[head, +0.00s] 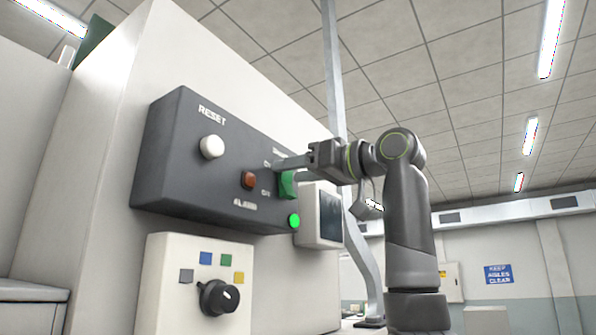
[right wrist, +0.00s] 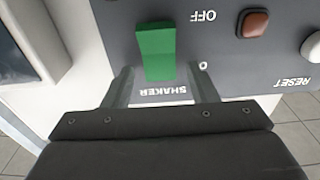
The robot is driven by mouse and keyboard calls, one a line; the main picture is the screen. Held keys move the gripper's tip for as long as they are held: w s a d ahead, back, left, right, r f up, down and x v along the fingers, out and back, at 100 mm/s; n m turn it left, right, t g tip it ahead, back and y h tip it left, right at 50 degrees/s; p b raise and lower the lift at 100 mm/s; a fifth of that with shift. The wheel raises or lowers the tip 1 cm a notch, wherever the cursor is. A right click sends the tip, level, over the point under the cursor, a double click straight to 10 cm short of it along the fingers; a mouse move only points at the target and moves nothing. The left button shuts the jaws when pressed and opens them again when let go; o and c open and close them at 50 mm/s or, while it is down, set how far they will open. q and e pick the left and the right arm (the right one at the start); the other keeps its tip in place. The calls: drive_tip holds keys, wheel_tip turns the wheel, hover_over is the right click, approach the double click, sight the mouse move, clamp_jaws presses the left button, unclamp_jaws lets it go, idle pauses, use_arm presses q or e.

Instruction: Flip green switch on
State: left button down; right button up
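The green switch (head: 288,186) is on the dark control panel (head: 165,150), at its right end, partly hidden behind my right gripper (head: 281,164). In the right wrist view, the green switch (right wrist: 157,48) appears upside down, with the SHAKER label at its near end and OFF beyond. My right gripper (right wrist: 160,72) is open, its two fingers apart on either side of the switch's SHAKER end. Nothing is held between them; I cannot tell whether they touch the panel. My left gripper is in neither view.
On the same panel are a white RESET button (head: 212,147), a brown-red button (head: 249,180) and a lit green lamp (head: 294,221). A white box with a black knob (head: 218,297) is below. A screen (head: 330,218) stands right of the panel, near a grey post (head: 333,70).

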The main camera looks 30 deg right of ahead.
drive_tip(key=b+v, duration=0.6)
drive_tip(key=v, duration=1.1)
drive_tip(key=shift+s, duration=0.3)
drive_tip(key=shift+w, duration=0.1)
